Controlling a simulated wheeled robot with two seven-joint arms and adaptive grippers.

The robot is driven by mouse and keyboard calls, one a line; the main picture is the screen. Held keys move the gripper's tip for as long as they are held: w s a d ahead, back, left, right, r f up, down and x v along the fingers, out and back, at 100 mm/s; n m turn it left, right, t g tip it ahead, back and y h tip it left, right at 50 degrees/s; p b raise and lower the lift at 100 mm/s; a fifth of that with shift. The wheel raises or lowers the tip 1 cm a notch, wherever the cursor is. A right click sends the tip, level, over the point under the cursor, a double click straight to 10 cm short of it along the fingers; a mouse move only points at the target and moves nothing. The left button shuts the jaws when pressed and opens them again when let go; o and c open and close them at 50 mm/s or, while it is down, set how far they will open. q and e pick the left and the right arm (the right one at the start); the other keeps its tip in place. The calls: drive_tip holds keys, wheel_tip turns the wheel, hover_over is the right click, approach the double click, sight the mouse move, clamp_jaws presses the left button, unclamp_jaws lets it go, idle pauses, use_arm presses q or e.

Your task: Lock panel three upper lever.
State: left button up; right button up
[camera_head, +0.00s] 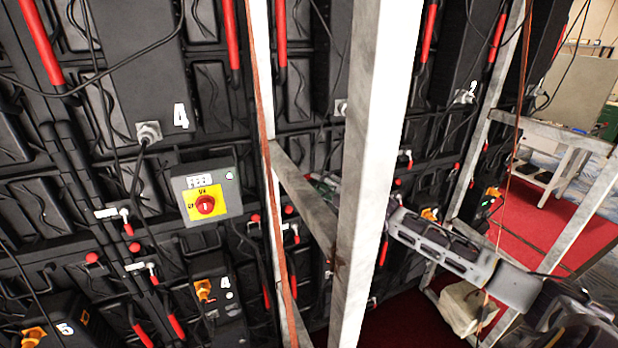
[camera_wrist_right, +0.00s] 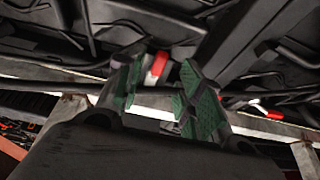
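My right gripper (camera_head: 325,187) reaches in from the right behind the white post, which hides part of it. In the right wrist view its two green-padded fingers (camera_wrist_right: 160,85) are apart, with nothing held between them. A red lever (camera_wrist_right: 157,68) shows in the gap between the fingers, beyond them; I cannot tell whether it touches. Small red-tipped levers sit on the black panels, such as one right of the post (camera_head: 405,158) and one at left (camera_head: 126,222). No label "3" is readable, so I cannot tell which lever is panel three's upper one. My left gripper is out of view.
A white metal post (camera_head: 375,150) and a slanted grey brace (camera_head: 305,200) stand between the head camera and the panels. A grey box with a red knob (camera_head: 205,203) is mounted left. Cables hang across the panels. Red carpet (camera_head: 525,200) lies open at right.

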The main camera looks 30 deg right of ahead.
sight(309, 174)
drive_tip(key=shift+x, duration=2.8)
clamp_jaws()
